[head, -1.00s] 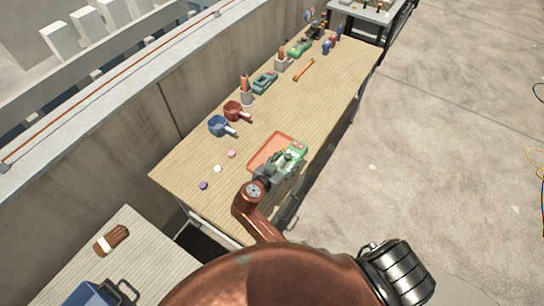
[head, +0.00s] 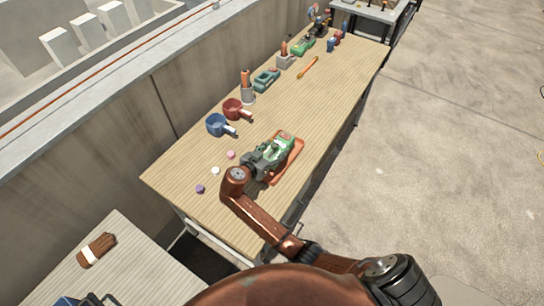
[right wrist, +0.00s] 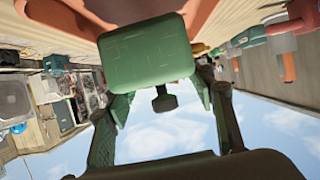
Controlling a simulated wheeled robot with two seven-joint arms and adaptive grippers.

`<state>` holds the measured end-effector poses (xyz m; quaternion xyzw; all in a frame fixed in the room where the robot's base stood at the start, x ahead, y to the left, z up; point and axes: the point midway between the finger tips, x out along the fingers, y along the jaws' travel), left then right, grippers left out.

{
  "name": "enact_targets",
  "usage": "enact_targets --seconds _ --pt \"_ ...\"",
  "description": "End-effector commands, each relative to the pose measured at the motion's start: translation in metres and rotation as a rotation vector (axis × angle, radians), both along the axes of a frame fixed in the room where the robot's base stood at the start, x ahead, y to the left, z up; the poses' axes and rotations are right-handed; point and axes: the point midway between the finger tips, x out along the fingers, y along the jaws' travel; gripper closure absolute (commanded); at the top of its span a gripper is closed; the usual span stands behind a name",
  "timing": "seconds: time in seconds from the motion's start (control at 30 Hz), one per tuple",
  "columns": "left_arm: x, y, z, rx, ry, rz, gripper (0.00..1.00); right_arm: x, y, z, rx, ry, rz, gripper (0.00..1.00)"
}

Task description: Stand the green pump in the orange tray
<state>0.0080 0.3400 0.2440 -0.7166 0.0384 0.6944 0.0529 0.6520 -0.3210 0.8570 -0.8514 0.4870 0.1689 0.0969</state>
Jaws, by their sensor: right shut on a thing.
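The green pump (head: 285,141) is held in my right gripper (head: 262,158), over the orange tray (head: 296,157) on the long wooden table. The tray's right and near edges show; the pump and gripper hide much of the rest. In the right wrist view the pump's green body (right wrist: 147,52) fills the upper middle, between and beyond the fingers (right wrist: 165,115). Orange parts of the tray (right wrist: 45,12) show behind it. I cannot tell whether the pump touches the tray floor. My left gripper is not in view.
Blue (head: 217,125) and red (head: 234,108) pots stand left of the tray, with small pink, white and purple pieces nearer. A grey holder (head: 248,95), a teal device (head: 266,79) and an orange-handled tool (head: 308,67) lie farther back.

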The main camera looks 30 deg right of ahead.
Motion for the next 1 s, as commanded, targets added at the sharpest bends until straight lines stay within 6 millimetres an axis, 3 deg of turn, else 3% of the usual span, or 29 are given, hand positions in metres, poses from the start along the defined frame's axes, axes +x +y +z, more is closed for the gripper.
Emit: enact_targets --seconds 0.27,0.57,0.6,0.83,1.0 --pt "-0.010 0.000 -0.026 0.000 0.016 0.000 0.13 0.006 0.000 -0.037 -0.003 0.001 0.001 0.95" --pt "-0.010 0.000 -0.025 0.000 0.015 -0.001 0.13 0.006 0.000 -0.037 -0.002 -0.001 0.001 0.95" --pt "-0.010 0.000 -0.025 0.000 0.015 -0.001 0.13 0.005 0.000 -0.039 0.001 0.003 0.001 0.49" --pt "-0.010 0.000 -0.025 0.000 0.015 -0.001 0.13 0.005 0.000 -0.039 0.000 0.001 0.000 0.33" --pt "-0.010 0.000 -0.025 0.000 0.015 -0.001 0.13 0.006 0.000 -0.039 0.000 0.001 0.000 0.32"
